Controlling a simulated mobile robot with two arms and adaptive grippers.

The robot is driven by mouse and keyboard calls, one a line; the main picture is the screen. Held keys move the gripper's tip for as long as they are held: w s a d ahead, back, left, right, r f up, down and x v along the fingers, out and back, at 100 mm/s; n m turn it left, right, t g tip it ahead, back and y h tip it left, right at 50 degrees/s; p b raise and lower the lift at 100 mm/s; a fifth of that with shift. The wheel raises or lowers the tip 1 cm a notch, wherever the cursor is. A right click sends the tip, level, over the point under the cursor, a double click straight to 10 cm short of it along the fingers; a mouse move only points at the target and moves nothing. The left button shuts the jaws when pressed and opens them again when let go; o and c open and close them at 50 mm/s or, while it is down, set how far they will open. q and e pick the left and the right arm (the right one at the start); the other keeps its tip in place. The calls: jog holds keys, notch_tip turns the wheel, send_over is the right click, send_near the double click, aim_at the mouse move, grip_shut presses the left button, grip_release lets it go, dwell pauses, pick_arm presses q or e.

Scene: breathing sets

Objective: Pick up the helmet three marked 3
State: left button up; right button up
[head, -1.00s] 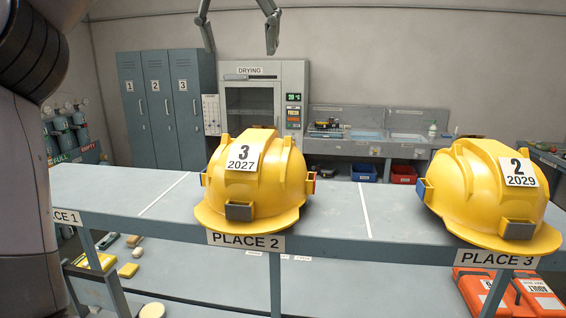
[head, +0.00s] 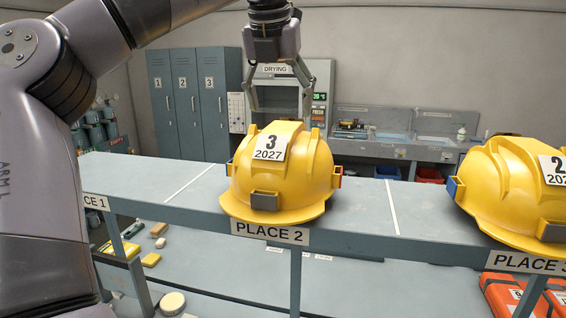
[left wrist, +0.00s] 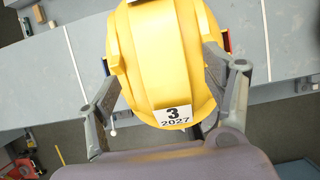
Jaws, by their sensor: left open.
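Helmet three (head: 284,176) is yellow with a white label reading 3 and 2027. It sits upright on the grey bench (head: 350,212) at the PLACE 2 sign in the head view. My left gripper (head: 281,110) is open and pointing down above and slightly behind the helmet's top, with its fingers spread. In the left wrist view the helmet (left wrist: 164,62) fills the middle, and the open fingers (left wrist: 165,110) show on either side of it. I cannot tell whether the fingers touch it. My right gripper does not show.
Another yellow helmet (head: 510,190), marked 2, stands at PLACE 3 on the right. The bench is bare around PLACE 1 on the left. A drying cabinet (head: 322,90) and lockers (head: 189,105) stand behind. Orange bags (head: 500,296) lie on the lower shelf.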

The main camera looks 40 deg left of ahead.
aim_at(283, 126)
pick_arm(q)
jog(key=p+x, duration=0.1)
jog(key=x, duration=0.2)
jog(key=shift+w+f, duration=0.1)
jog(key=shift+f, duration=0.15)
jog(key=shift+w+a+f, duration=0.2)
jog(key=shift+f, duration=0.15)
jog(key=shift+s+d+r, duration=0.1)
jog(key=shift+c, duration=0.4)
jog(key=shift+d, duration=0.15)
jog(key=shift+c, duration=1.3)
jog(key=c, duration=0.4)
grip_shut()
